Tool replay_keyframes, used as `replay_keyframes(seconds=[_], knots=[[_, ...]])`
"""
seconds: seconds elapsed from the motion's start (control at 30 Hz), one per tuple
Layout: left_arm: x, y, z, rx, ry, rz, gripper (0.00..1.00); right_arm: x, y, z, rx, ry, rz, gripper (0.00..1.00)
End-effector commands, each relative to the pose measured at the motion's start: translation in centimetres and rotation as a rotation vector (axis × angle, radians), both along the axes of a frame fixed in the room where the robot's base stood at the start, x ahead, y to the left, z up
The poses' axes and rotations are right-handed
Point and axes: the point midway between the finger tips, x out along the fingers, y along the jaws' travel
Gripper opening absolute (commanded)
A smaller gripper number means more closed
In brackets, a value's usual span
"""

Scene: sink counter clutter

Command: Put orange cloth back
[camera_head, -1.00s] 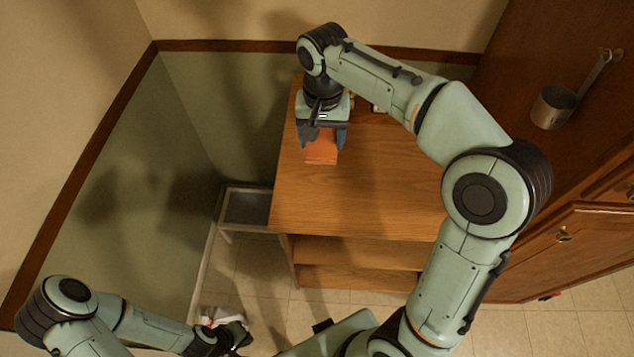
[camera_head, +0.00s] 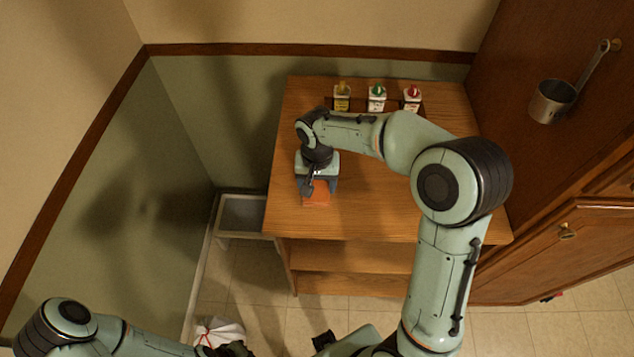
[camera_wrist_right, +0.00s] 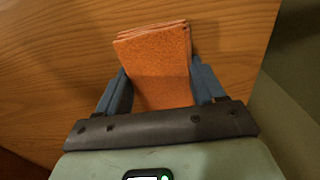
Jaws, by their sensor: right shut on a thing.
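The orange cloth (camera_head: 317,194) is a folded, layered piece over the left part of the wooden counter top. My right gripper (camera_head: 317,187) is shut on the cloth, with the cloth sticking out past the fingertips. In the right wrist view the cloth (camera_wrist_right: 155,55) lies between the two blue fingers of the gripper (camera_wrist_right: 160,85). I cannot tell whether the cloth touches the wood. My left arm is at the lower left of the head view; its gripper (camera_head: 228,350) is dark, partly cut off by the frame's bottom edge.
Three small bottles, with a yellow (camera_head: 342,97), a green (camera_head: 377,96) and a red top (camera_head: 412,97), stand at the counter's back. A metal pot (camera_head: 552,101) hangs on the right cabinet. A grey bin (camera_head: 240,213) stands left of the counter. The counter's front (camera_head: 370,215) is clear.

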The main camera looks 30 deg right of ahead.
Motion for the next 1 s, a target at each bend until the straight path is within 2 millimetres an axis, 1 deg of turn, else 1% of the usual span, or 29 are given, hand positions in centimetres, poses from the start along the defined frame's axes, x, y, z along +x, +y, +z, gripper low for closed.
replay_keyframes(seconds=[0.2, 0.33, 0.37, 0.4, 0.43, 0.67, 0.77, 0.87, 1.0], knots=[[0.0, 0.0, 0.0, 0.000, 0.000, 0.000, 0.00, 0.0, 0.0, 0.1, -0.001, -0.001, -0.001, 0.35], [-0.2, 0.0, -0.3, 0.000, 0.002, 0.000, 0.00, 0.0, 0.0, -0.4, 0.000, 0.000, 0.000, 0.35], [-0.2, 0.0, -0.2, 0.001, 0.002, 0.000, 0.00, 0.0, 0.0, -0.3, 0.000, 0.000, 0.000, 0.78], [-0.1, 0.0, -0.2, 0.000, 0.001, 0.001, 0.00, 0.0, 0.0, -0.2, 0.000, 0.000, 0.000, 0.91], [-0.1, 0.0, -0.2, 0.000, 0.001, 0.000, 0.00, 0.0, 0.0, -0.2, 0.000, 0.000, 0.000, 0.94], [-0.1, 0.0, -0.2, 0.000, 0.001, 0.000, 0.00, 0.0, 0.0, -0.2, 0.000, 0.000, 0.000, 0.94], [0.1, 0.0, 0.1, 0.000, -0.001, 0.000, 0.00, 0.1, 0.0, 0.1, -0.001, -0.001, -0.001, 0.94], [0.2, 0.0, 0.2, 0.000, -0.002, 0.000, 0.00, 0.1, 0.0, 1.1, -0.001, -0.003, 0.000, 0.94], [0.4, 0.0, 0.5, -0.001, -0.005, 0.000, 0.00, 0.1, 0.0, 3.8, 0.001, -0.006, 0.000, 0.94]])
